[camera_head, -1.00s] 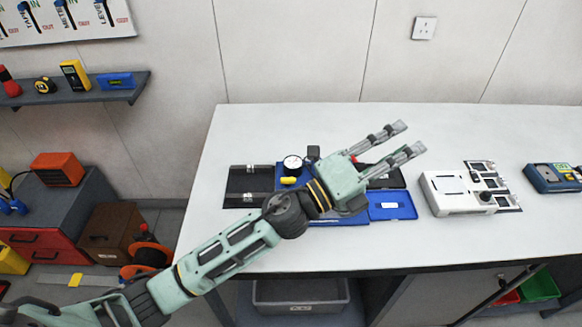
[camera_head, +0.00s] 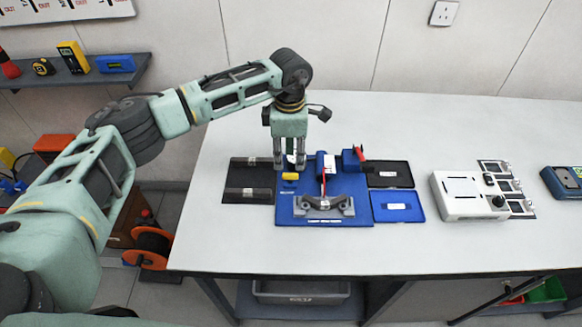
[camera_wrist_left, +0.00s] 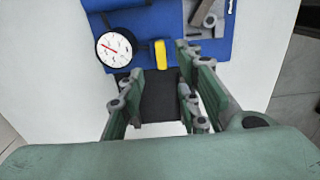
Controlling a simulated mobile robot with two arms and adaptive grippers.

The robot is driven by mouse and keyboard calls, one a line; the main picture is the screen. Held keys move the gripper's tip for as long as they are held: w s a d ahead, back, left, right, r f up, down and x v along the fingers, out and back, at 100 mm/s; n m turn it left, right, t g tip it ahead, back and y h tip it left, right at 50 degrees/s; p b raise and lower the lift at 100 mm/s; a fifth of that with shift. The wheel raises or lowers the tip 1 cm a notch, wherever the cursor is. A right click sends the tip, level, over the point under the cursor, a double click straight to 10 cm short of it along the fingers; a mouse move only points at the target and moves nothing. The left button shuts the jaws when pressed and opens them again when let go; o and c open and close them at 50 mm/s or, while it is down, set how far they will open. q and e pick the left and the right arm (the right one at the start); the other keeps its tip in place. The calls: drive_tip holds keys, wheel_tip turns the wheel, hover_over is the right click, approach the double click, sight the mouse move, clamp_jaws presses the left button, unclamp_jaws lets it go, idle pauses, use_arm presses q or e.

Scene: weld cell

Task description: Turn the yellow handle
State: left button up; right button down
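The yellow handle (camera_head: 290,176) is a small bar near the left edge of the blue fixture plate (camera_head: 350,190) on the white bench. In the left wrist view the yellow handle (camera_wrist_left: 160,55) stands beside a round white dial gauge (camera_wrist_left: 114,46) with a red needle. My left gripper (camera_head: 288,166) points down just behind the handle, fingers apart. In the left wrist view its open fingers (camera_wrist_left: 157,80) lie either side of the handle's line, with nothing between the pads. Whether a finger touches the handle cannot be told. My right gripper is not in view.
A metal workpiece (camera_head: 322,206) and a red-handled part (camera_head: 323,178) sit on the plate. A white device (camera_head: 463,197) stands farther right. The bench front is clear.

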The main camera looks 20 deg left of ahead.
sight(290, 174)
use_arm(q)
wheel_tip(290, 174, down, 5)
drive_tip(key=shift+d+f+p, duration=0.1)
drive_tip(key=shift+f+p, duration=0.05)
drive_tip(key=shift+p, duration=0.75)
drive_tip(key=shift+f, duration=0.7)
clamp_jaws()
